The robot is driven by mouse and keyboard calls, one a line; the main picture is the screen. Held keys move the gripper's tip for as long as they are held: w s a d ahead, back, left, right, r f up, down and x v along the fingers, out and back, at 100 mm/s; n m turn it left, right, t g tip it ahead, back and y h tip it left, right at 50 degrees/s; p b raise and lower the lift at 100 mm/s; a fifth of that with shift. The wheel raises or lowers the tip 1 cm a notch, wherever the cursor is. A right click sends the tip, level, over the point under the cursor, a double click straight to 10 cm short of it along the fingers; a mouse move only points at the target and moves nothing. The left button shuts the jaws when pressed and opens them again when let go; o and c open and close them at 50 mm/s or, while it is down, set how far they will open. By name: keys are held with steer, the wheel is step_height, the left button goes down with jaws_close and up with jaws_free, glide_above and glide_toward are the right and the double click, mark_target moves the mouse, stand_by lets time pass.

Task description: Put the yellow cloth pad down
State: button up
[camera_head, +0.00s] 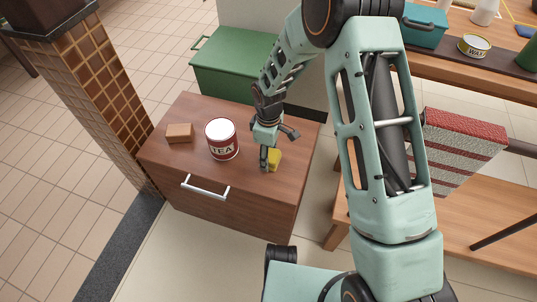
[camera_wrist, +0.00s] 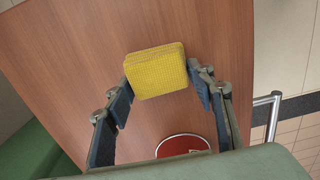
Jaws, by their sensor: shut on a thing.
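The yellow cloth pad (camera_head: 275,157) is at the right part of the brown drawer cabinet's top (camera_head: 190,112). In the wrist view the square pad (camera_wrist: 157,68) sits between the fingertips, its textured face toward the camera. My gripper (camera_head: 268,160) is shut on the pad and points down over the cabinet top, and its two fingers (camera_wrist: 159,82) flank the pad's sides in the wrist view. The pad is at or very close to the wooden surface; I cannot tell whether it touches.
A red and white TEA tin (camera_head: 221,140) stands left of my gripper, and a small brown block (camera_head: 179,133) lies farther left. A green box (camera_head: 235,75) is behind the cabinet. A tiled pillar (camera_head: 98,88) rises at its left. Bare top lies around the pad.

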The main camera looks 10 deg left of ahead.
steer(key=o, duration=1.1)
step_height(320, 180, up, 12)
steer(key=p, duration=0.3)
steer(key=shift+r+p, duration=0.15)
steer(key=shift+p, duration=0.2)
steer(key=shift+s, duration=0.1)
